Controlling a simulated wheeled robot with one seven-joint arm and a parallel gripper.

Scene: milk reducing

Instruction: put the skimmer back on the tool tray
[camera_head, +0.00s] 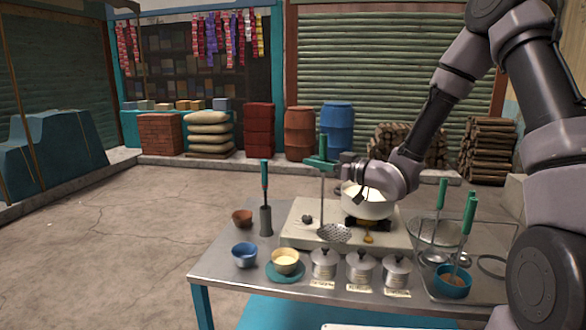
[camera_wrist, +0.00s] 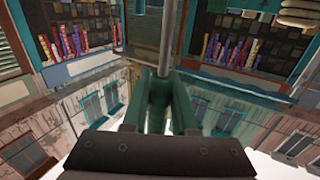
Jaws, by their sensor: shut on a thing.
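My gripper (camera_head: 322,163) is shut on the green handle of the skimmer (camera_head: 333,233). The skimmer hangs upright, with its perforated disc low over the front of the stove slab, left of the pot. In the wrist view, my green fingers (camera_wrist: 160,105) close on the handle, and the skimmer's grey rod (camera_wrist: 168,40) runs out beyond them. The tool tray (camera_head: 424,285) is at the right end of the metal table. My arm hides part of the tray's right side.
A white pot (camera_head: 367,205) of milk sits on the stove (camera_head: 300,235). Several lidded tins (camera_head: 360,268) line the table front. A cream-filled bowl (camera_head: 286,262), blue bowl (camera_head: 244,255), brown bowl (camera_head: 242,217) and grey holder (camera_head: 265,222) with a green-handled tool stand left.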

